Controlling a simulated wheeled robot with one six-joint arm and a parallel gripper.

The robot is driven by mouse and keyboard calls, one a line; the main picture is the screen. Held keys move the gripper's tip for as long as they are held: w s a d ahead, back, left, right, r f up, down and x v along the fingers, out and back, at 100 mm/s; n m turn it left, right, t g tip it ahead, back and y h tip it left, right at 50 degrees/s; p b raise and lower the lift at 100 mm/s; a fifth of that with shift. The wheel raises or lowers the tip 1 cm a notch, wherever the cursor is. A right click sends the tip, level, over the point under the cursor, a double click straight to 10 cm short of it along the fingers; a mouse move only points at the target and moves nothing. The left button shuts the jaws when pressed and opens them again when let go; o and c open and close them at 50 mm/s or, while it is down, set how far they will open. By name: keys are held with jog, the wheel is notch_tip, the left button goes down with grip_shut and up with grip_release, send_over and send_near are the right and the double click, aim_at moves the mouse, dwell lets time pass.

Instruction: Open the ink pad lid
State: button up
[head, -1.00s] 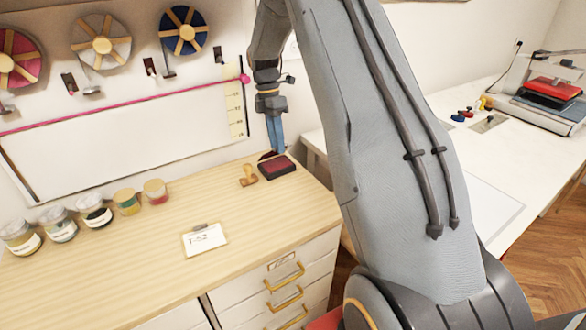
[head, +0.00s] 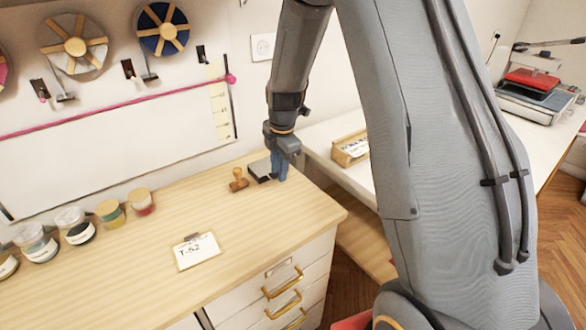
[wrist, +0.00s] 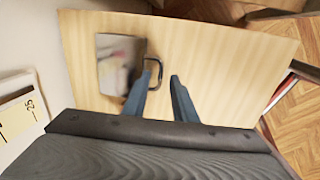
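The ink pad (head: 259,168) lies near the back right corner of the wooden counter in the head view. Its upper face looks grey, flat and shiny; it also shows in the wrist view (wrist: 117,64) as a mirror-like plate. A dark loop (wrist: 160,71), apparently a handle, sticks out from its right edge. My gripper (head: 278,178) is pointed down at the pad's right side. In the wrist view my gripper (wrist: 163,72) has its blue fingers apart, with part of the loop between them. The left finger overlaps the loop; contact cannot be told.
A wooden stamp (head: 238,180) stands just left of the pad. A card marked T-52 (head: 197,251) lies nearer the front, and several jars (head: 109,215) stand at left. The counter's right edge (head: 325,195) is close. A white table (head: 322,140) stands beyond it.

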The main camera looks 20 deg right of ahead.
jog(key=shift+f, duration=0.1)
dwell(0.3)
jog(key=shift+s+r+m, duration=0.3)
jog(key=shift+s+m, duration=0.1)
jog(key=s+r+m+b, duration=0.1)
jog(key=s+r+m, duration=0.2)
jog(key=s+m, duration=0.8)
jog(key=s+r+m+b, duration=0.1)
jog(key=s+r+m, duration=0.3)
jog(key=s+m, duration=0.7)
jog(key=w+m+b, duration=0.3)
jog(key=w+m, duration=1)
jog(key=w, duration=0.9)
jog(key=f, duration=0.2)
jog(key=f+p, duration=0.1)
jog(key=f, duration=0.2)
jog(key=w+f, duration=0.1)
jog(key=f, duration=0.1)
jog(key=shift+d+f, duration=0.25)
jog(key=shift+f, duration=0.05)
grip_shut()
